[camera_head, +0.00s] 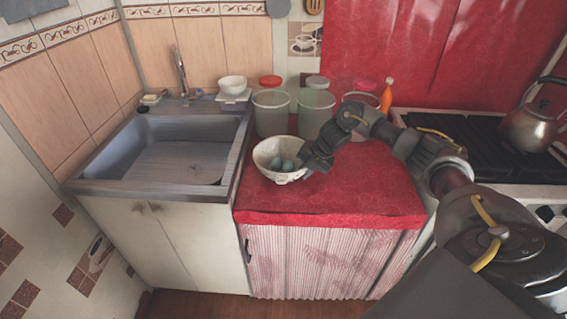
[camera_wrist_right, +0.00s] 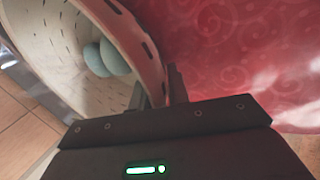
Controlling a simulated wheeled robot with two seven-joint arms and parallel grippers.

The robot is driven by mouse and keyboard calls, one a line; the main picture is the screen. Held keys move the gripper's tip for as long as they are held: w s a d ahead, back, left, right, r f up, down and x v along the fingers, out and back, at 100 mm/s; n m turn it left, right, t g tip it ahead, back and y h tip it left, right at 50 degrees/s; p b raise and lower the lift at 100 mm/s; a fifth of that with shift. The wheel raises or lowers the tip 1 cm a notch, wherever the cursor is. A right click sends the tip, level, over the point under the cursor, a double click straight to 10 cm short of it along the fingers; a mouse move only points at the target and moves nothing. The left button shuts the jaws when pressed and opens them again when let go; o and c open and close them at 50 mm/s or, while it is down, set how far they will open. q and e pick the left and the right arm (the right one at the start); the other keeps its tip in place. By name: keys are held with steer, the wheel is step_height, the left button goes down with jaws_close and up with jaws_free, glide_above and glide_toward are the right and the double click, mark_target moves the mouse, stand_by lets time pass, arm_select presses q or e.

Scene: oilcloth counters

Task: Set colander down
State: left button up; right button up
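The colander (camera_head: 262,158) is a pale bowl with slots in its wall. It is at the left part of the red-covered counter (camera_head: 340,200); I cannot tell if its base touches the cloth. It holds bluish eggs (camera_head: 287,165). In the right wrist view, the colander (camera_wrist_right: 70,60) fills the upper left, with the eggs (camera_wrist_right: 108,58) inside. My right gripper (camera_head: 306,165) is at the colander's right side. In the wrist view, its fingers (camera_wrist_right: 157,97) are on either side of the colander's wall, closed on the rim. My left gripper is out of view.
Behind the colander stand several clear canisters (camera_head: 271,112) and an orange bottle (camera_head: 386,96). A sink (camera_head: 120,187) adjoins on the left. A stove (camera_head: 455,128) with a kettle (camera_head: 529,128) is on the right. The counter's front and right are clear.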

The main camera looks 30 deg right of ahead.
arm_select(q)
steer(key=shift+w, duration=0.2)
arm_select(e)
jaws_close()
steer(key=shift+s, duration=0.1)
